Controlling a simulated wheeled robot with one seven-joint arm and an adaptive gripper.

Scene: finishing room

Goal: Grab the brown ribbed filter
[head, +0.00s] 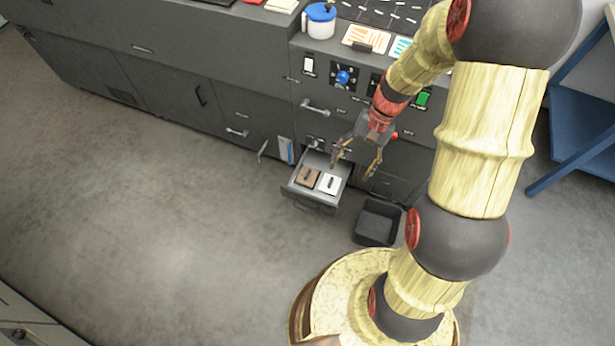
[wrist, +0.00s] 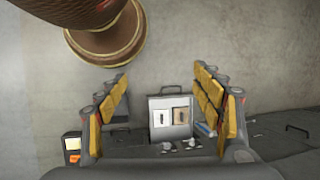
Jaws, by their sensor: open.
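The brown filter (head: 308,177) lies flat in an open drawer (head: 310,199) low in the dark cabinet. A dark mark or handle shows on its top; ribs are too small to make out. A white square piece (head: 329,184) lies beside it on the right. My gripper (head: 355,167) is open and empty, above and to the right of the drawer. In the wrist view the brown filter (wrist: 180,117) shows between the open fingers (wrist: 166,112), some distance beyond them, with the white piece (wrist: 162,117) on its left.
A black open bin (head: 378,222) stands on the floor to the right of the drawer. The cabinet front (head: 200,60) has knobs and handles. A blue frame (head: 580,135) stands at the far right. The floor left of the drawer is clear.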

